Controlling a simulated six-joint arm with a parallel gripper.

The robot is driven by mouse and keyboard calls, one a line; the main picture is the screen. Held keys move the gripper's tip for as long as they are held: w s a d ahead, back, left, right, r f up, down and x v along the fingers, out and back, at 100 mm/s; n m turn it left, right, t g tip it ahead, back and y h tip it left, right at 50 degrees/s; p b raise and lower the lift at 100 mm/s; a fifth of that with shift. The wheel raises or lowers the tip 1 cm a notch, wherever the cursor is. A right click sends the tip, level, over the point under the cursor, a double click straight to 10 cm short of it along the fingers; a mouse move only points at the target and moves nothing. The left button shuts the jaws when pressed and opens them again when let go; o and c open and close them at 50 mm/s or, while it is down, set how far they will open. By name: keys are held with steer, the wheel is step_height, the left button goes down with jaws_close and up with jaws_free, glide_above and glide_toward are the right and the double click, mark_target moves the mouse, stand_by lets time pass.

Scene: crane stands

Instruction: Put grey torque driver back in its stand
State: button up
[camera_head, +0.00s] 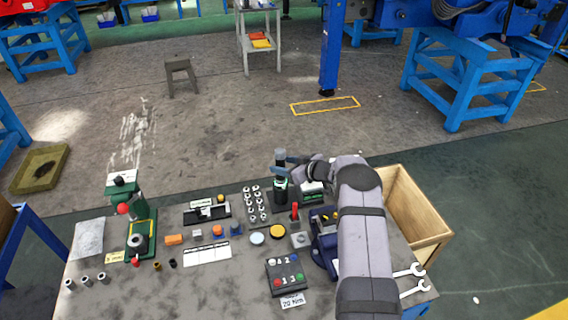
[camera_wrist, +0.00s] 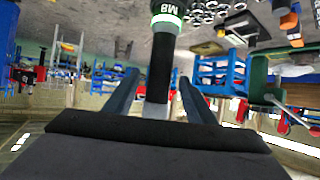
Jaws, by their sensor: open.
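The grey torque driver (camera_head: 280,155) is upright at the back of the bench, its grey end at the top. In the wrist view its grey and black shaft (camera_wrist: 160,65) runs to a green and white band marked M8 (camera_wrist: 167,14). In the head view a dark and green base (camera_head: 280,190) is below it; I cannot tell if this is the stand or part of the driver. My gripper (camera_head: 287,160) is at the driver's upper part. In the wrist view its blue fingers (camera_wrist: 158,88) are open, one each side of the grey end, with gaps showing.
A green press-like tool (camera_head: 140,225) stands at the left. Rows of sockets (camera_head: 256,204), a red lever (camera_head: 295,212), a button box (camera_head: 286,274) and a blue vise-like block (camera_head: 323,240) crowd the middle. A wooden crate (camera_head: 425,215) is at the right.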

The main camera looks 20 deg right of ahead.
steer(key=shift+r, duration=0.15)
steer(key=shift+s+d+r+p, duration=0.25)
steer(key=shift+r+p, duration=0.1)
steer(key=shift+p, duration=0.1)
steer(key=shift+p+v, duration=1.35)
steer(key=shift+v, duration=0.55)
steer(key=shift+s, duration=0.15)
steer(key=b+v, duration=0.2)
steer(key=v, duration=0.5)
steer(key=shift+s+b, duration=0.15)
steer(key=shift+b, duration=0.2)
steer(key=shift+d+r, duration=0.1)
